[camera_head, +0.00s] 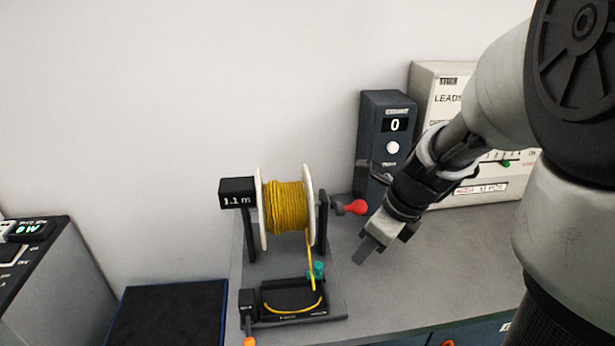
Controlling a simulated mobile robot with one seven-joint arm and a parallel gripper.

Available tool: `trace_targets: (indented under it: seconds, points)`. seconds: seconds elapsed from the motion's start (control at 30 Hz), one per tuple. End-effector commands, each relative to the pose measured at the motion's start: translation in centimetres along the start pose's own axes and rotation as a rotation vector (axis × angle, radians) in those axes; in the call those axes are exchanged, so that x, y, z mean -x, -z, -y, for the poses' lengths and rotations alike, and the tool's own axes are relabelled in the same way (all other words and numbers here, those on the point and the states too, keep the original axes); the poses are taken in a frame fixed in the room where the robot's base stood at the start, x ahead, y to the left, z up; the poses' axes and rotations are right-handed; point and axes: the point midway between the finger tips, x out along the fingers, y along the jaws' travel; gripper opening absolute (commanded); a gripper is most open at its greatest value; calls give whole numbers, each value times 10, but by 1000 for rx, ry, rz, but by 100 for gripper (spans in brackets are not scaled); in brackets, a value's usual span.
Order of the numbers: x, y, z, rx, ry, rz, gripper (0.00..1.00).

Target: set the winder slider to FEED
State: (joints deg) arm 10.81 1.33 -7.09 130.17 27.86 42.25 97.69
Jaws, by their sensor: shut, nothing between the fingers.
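The winder carries a spool of yellow wire (286,207) between white flanges. A small display (237,192) at its left reads 1.1 m, and a red knob (355,207) sticks out at its right. The wire runs down past a teal knob (318,270) to a black unit (290,298) on the base. An orange knob (249,341) shows at the bottom edge. I cannot tell which part is the slider, and no FEED mark is readable. My gripper (364,252) is shut and empty, pointing down right of the winder, below the red knob and apart from it.
A dark box (377,150) reading 0 and a cream cabinet (433,87) stand behind my arm. A dark mat (168,313) and a dark device (62,270) reading 0 W are at left. The grey bench (440,275) is clear right of the winder.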

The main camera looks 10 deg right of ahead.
Motion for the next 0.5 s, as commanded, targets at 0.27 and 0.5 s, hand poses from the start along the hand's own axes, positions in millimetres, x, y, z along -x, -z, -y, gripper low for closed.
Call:
trace_targets:
  seconds: [0.27, 0.5]
  points:
    - [-60, 2, -2, 4, -6, -4, 0]
    - [-94, -12, -2, 10, -3, -2, 0]
